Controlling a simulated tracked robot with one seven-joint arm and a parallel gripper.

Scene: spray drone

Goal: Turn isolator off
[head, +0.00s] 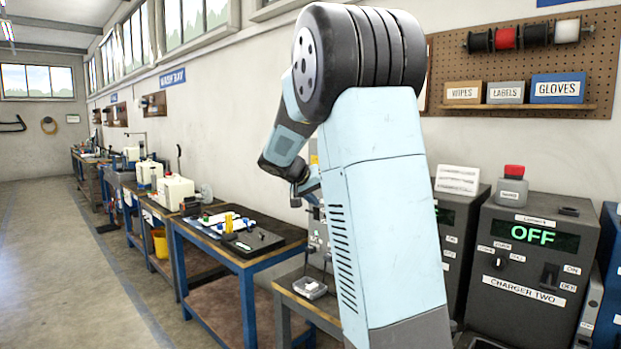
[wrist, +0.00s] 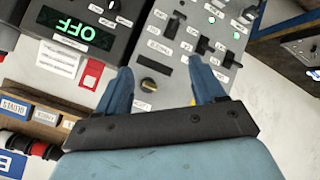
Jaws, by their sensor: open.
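A grey control panel (wrist: 190,40) lies between and beyond my fingers in the wrist view, which looks upside down. It has a dark knob with a yellow mark (wrist: 154,84), several black switches and lit green lamps. Its small labels are unreadable, so I cannot tell which control is the isolator. My gripper (wrist: 163,82) is open and empty, its blue fingers spread on either side of the knob in the picture. I cannot tell how far it is from the panel. In the head view the panel (head: 318,238) is mostly hidden by my arm, and my gripper is not clear.
A dark charger with a green OFF display (wrist: 75,33) stands beside the panel. In the head view, CHARGER TWO (head: 525,295) also reads OFF and has a knob and a black switch. A blue-framed workbench (head: 248,262) stands left of my arm. Open floor (head: 85,270) lies further left.

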